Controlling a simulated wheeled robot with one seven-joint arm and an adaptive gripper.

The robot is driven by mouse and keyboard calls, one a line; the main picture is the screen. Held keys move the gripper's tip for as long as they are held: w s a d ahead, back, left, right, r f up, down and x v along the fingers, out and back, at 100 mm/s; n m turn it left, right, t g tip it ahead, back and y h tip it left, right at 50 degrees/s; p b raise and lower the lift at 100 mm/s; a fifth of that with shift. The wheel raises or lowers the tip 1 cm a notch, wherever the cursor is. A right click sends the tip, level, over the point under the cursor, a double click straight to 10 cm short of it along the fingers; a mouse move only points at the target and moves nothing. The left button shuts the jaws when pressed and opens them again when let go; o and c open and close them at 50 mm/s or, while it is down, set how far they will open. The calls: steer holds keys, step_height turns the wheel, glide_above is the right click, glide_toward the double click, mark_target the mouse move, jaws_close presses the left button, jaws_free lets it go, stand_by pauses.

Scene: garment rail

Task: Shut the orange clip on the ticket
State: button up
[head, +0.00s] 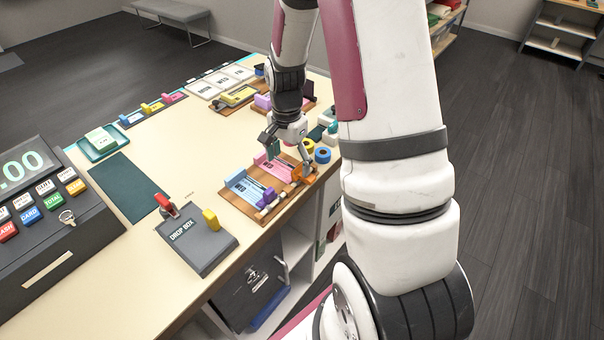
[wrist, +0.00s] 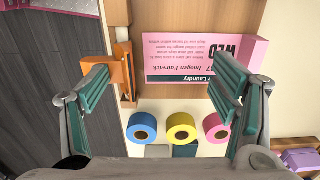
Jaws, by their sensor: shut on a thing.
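The orange clip (head: 303,174) is at the right end of a pink ticket (head: 274,169) on a wooden board (head: 235,205). The wrist view shows the orange clip (wrist: 124,70) by the left end of the printed pink ticket (wrist: 187,60), with an upright part and an arm sticking out left. My gripper (head: 290,156) spans the ticket lengthwise, fingers wide apart. In the wrist view my gripper (wrist: 163,78) has its left finger against the clip's outer arm and its right finger by the pink end block (wrist: 250,55). Whether the clip's jaw touches the ticket is unclear.
Blue, yellow and pink tape rolls (wrist: 181,127) stand close by. A drop box (head: 197,240) and a cash register (head: 45,215) are to the left.

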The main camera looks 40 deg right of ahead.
steer(key=shift+w, duration=0.25)
steer(key=shift+c, duration=0.2)
steer(key=shift+r, duration=0.2)
steer(key=shift+c, duration=1.1)
steer(key=shift+r+p, duration=0.35)
steer(key=shift+p, duration=0.05)
steer(key=c, duration=0.7)
steer(key=shift+r, duration=0.25)
jaws_close()
step_height(320, 180, up, 7)
steer(key=s+p, duration=0.1)
steer(key=p, duration=0.2)
steer(key=shift+s+d+r, duration=0.15)
steer(key=s+a+r+n+t, duration=0.1)
steer(key=s+a+r+n, duration=0.15)
steer(key=a+r, duration=0.45)
steer(key=s+a+r+n+t, duration=0.2)
steer(key=s+a+r+n, duration=0.2)
steer(key=s+r+n, duration=0.2)
steer(key=s+a+r+n+t, duration=0.2)
steer(key=s+a+r+n, duration=0.3)
steer(key=s+r+n, duration=0.2)
steer(key=s+r, duration=0.2)
steer(key=s, duration=0.2)
steer(key=shift+s+a+r+t, duration=0.15)
steer(key=shift+a+r+t, duration=0.1)
steer(key=shift+r+t, duration=0.05)
